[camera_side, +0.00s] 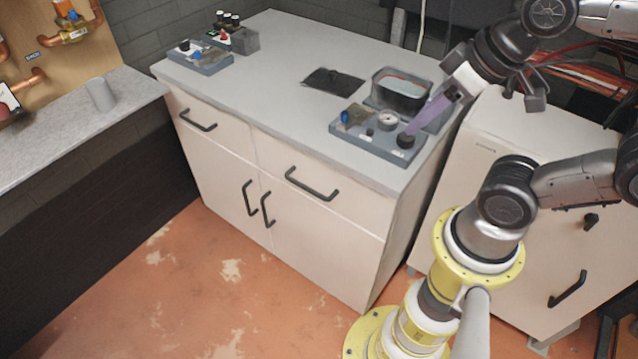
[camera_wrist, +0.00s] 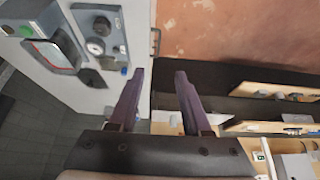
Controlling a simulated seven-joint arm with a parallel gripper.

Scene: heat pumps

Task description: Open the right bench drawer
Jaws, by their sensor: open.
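The right bench drawer (camera_side: 320,190) is closed, its pale front flush with the bench. Its black bar handle (camera_side: 312,184) runs across the upper part of the front. A dark handle (camera_wrist: 155,42) at the bench edge in the wrist view looks like the same one, ahead of the fingertips. My gripper (camera_side: 412,128) is above the right end of the bench top, over the grey control panel and apart from the handle. In the wrist view my gripper (camera_wrist: 158,72) has two purple fingers spread apart with nothing between them.
The grey panel (camera_side: 345,137) with knobs and a gauge lies under my gripper, with a dark open-topped container (camera_side: 400,88) behind it. The left drawer (camera_side: 215,125) and the cupboard doors below are closed. The floor (camera_side: 230,285) in front is clear.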

